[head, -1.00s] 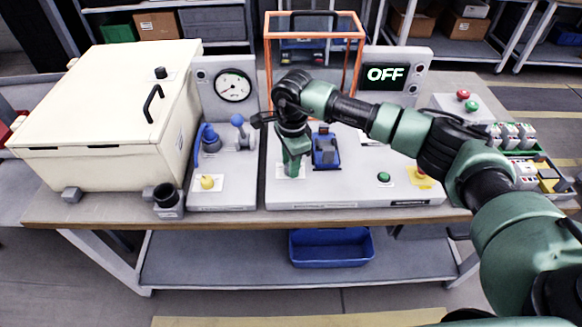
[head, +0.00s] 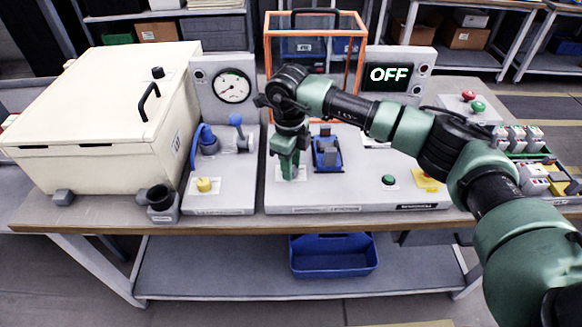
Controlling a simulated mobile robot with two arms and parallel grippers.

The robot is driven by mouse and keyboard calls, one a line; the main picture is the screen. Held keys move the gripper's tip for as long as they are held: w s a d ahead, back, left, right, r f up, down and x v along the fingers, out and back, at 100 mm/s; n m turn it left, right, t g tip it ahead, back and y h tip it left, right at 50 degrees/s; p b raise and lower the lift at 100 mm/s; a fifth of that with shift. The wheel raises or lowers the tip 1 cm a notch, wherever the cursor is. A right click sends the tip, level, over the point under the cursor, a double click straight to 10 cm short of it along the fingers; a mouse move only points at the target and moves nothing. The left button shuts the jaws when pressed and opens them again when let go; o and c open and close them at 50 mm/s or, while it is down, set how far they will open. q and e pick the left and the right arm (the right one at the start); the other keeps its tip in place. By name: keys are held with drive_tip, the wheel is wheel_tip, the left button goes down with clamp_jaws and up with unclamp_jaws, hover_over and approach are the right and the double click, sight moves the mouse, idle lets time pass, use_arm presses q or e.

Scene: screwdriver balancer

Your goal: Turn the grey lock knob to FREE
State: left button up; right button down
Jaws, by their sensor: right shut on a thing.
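My right gripper (head: 289,176) points down at the left part of the grey base panel (head: 350,199), over a white label plate. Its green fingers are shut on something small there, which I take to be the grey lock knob. The fingers cover the knob, so its pointer and the FREE mark cannot be read. My left gripper is not in view.
A blue holder (head: 327,153) with a grey block stands just right of the gripper. An orange frame (head: 362,60) and a display reading OFF (head: 390,75) stand behind. A green button (head: 388,180) is at right, a gauge panel (head: 198,85) and cream box (head: 90,125) at left.

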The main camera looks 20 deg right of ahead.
drive_tip(key=shift+m, duration=0.6)
drive_tip(key=c, duration=1.1)
unclamp_jaws()
drive_tip(key=shift+o, duration=0.2)
drive_tip(key=shift+r, duration=0.1)
wheel_tip(320, 180, up, 8)
drive_tip(key=shift+s+a+f+b, duration=0.1)
drive_tip(key=shift+a+f+b, duration=0.05)
drive_tip(key=shift+b, duration=0.55)
drive_tip(key=shift+f, duration=0.1)
